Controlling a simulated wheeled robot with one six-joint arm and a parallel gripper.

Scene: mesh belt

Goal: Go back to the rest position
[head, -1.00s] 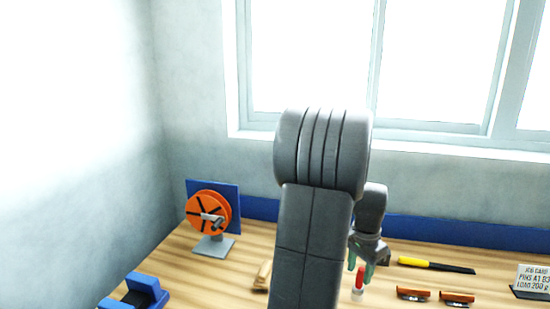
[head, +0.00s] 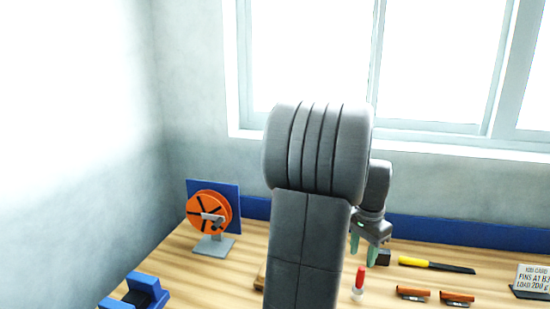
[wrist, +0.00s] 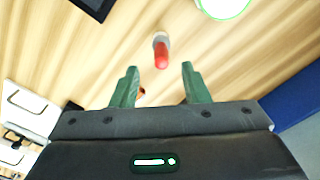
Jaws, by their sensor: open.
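My gripper (head: 363,249) is open and empty, with green fingers pointing down above the wooden table. In the wrist view the two fingers of my gripper (wrist: 158,88) stand apart with table surface between them. A small upright item with a red top and pale base (head: 360,283) stands on the table below the fingertips, apart from them. It also shows in the wrist view (wrist: 161,54), ahead of the fingers. My arm hides the middle of the table in the head view.
An orange wheel on a grey stand (head: 209,213) is at the back left, a blue holder (head: 145,290) at front left. A window is behind.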

